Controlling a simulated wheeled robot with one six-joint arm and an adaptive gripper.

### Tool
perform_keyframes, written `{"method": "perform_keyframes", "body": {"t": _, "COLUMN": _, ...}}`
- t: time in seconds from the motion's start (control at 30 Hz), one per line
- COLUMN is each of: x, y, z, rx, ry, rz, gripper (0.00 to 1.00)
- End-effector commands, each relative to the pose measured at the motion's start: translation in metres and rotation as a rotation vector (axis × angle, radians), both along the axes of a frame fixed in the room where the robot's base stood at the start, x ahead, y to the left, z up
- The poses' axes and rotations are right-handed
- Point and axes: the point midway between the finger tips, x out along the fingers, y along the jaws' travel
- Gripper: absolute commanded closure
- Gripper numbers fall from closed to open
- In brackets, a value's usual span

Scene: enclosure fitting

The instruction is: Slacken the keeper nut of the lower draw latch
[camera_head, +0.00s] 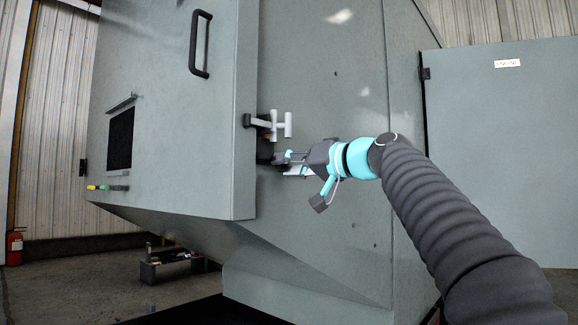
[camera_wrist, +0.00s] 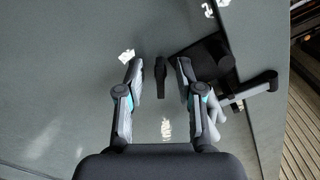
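The draw latch (camera_head: 268,124) sits at the door's right edge in the head view, with a pale T-shaped handle (camera_head: 281,125) and a dark block below it. My gripper (camera_head: 288,158) is beside that block, pointing left at it. In the wrist view my gripper (camera_wrist: 159,64) has its two fingers well apart. A narrow dark part (camera_wrist: 161,77) shows between them, with a gap on each side. It may be the keeper nut's wing; I cannot tell surely. The latch's dark block (camera_wrist: 203,58) lies right of it, partly behind the right finger.
The grey door (camera_head: 165,120) carries a black handle (camera_head: 200,43) and a dark window. The enclosure's side panel (camera_head: 325,90) is flat and bare around the latch. Another grey panel labelled ENGINE (camera_head: 507,63) stands at right. A low bench (camera_head: 170,262) stands on the floor.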

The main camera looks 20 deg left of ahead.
Motion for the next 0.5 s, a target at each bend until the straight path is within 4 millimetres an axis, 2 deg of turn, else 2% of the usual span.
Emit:
{"method": "perform_keyframes", "body": {"t": 0.27, "x": -0.007, "y": -0.017, "z": 0.002, "rx": 0.0, "ry": 0.0, "rz": -0.002, "gripper": 0.64}}
{"method": "perform_keyframes", "body": {"t": 0.5, "x": -0.025, "y": -0.059, "z": 0.001, "rx": 0.001, "ry": 0.0, "rz": -0.004, "gripper": 0.64}}
